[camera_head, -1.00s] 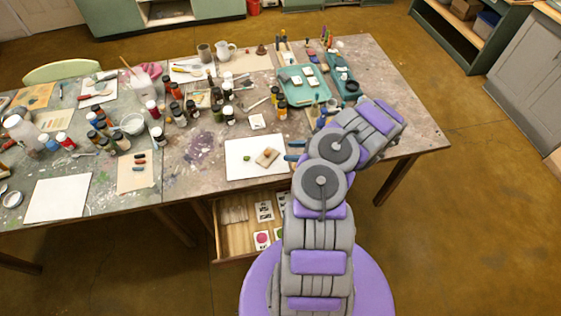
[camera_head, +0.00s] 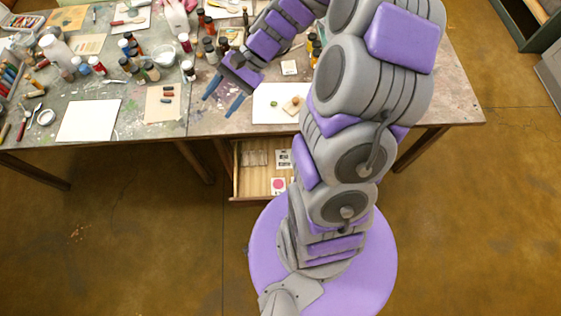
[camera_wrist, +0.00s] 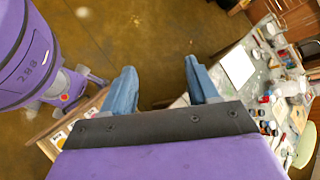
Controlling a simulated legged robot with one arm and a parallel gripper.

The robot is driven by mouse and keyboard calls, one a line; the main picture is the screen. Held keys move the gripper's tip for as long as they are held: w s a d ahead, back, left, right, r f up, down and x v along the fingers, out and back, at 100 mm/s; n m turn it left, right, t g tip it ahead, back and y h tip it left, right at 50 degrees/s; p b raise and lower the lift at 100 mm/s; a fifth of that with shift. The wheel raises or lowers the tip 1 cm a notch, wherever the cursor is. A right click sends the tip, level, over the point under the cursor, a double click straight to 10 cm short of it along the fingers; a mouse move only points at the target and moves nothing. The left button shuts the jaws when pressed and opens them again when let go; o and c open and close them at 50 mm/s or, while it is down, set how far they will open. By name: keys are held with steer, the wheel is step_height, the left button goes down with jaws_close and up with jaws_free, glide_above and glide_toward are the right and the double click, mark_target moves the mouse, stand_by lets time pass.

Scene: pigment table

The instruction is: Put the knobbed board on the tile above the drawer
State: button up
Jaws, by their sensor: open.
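A white tile (camera_head: 266,110) lies on the table directly above the open drawer (camera_head: 257,186). On its right part sits a small tan wooden piece (camera_head: 292,106) with what looks like a small knob; this may be the knobbed board, but it is too small to be sure. My gripper (camera_head: 220,102) is open and empty, left of the tile and above the table's front part. In the wrist view my blue fingers (camera_wrist: 160,68) are spread with nothing between them.
The drawer holds a pink-dotted card (camera_head: 278,184) and other flat pieces. A white sheet (camera_head: 89,120) and a tan sheet (camera_head: 163,103) lie at the left, with several bottles behind. A small white square (camera_head: 289,68) lies behind the tile. The floor in front is clear.

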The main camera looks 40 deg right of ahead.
steer(key=s+a+r+n+g+h, duration=0.1)
steer(key=s+a+r+n+h, duration=0.15)
steer(key=s, duration=0.45)
steer(key=s+a+r+n+g+h, duration=0.1)
steer(key=s+a+r+n+h, duration=0.1)
steer(key=s+n+h, duration=0.3)
steer(key=s+d+r+n+h, duration=0.1)
steer(key=s+d+n+h, duration=0.1)
steer(key=s, duration=1)
steer(key=shift+s+d+n+t+h, duration=0.2)
steer(key=shift+d+n+t+h, duration=0.25)
steer(key=shift+d, duration=0.8)
